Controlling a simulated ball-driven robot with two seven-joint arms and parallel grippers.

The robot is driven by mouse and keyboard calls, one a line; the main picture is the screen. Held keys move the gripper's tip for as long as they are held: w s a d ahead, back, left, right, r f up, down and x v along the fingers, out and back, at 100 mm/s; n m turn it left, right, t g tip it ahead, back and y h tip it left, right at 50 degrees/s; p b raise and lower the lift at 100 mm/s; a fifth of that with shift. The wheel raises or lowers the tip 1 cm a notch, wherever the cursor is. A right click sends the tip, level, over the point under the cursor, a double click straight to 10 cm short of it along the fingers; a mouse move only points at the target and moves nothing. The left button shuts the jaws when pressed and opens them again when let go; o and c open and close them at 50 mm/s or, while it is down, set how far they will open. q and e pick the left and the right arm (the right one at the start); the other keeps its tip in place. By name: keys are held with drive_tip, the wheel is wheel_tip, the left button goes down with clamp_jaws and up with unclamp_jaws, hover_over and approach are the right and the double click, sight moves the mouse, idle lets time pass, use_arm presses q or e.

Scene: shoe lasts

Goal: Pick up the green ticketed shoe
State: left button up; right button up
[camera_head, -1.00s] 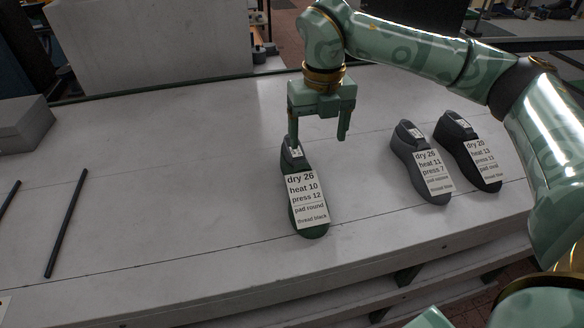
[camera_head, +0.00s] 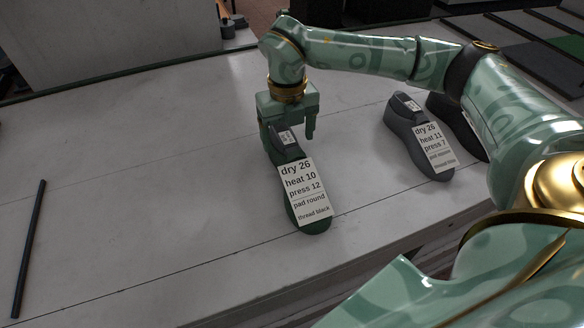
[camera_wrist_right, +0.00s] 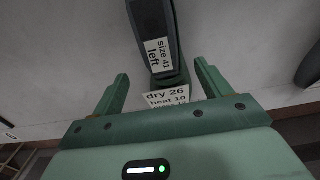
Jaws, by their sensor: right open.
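The green ticketed shoe (camera_head: 316,227) lies on the pale bench, toe toward the front edge. Its white ticket (camera_head: 303,187) reads dry 26, heat 10, press 12, pad round, thread black. My right gripper (camera_head: 289,132) is open at the shoe's heel end, fingers pointing down. In the right wrist view the shoe (camera_wrist_right: 178,30) shows its dark top and a "size 41 left" label. It lies in line with the gap between the open fingers (camera_wrist_right: 162,82), with space on both sides. The lower part of the ticket is hidden there by the gripper body. My left gripper is not in view.
A grey ticketed shoe (camera_head: 400,122) stands to the right. A black shoe (camera_head: 455,122) beyond it is partly hidden by my right arm. A dark rod (camera_head: 30,245) lies at the left. The bench (camera_head: 150,180) between rod and green shoe is clear.

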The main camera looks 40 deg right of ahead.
sight(290, 143)
drive_tip(key=shift+s+f, duration=0.1)
drive_tip(key=shift+f, duration=0.5)
drive_tip(key=f, duration=0.1)
drive_tip(key=f+b, duration=0.1)
drive_tip(key=f, duration=0.2)
drive_tip(key=shift+d+f+b, duration=0.25)
drive_tip(key=shift+d+b, duration=0.05)
drive_tip(key=shift+r, duration=0.1)
drive_tip(key=shift+r, duration=0.1)
drive_tip(key=c, duration=1.7)
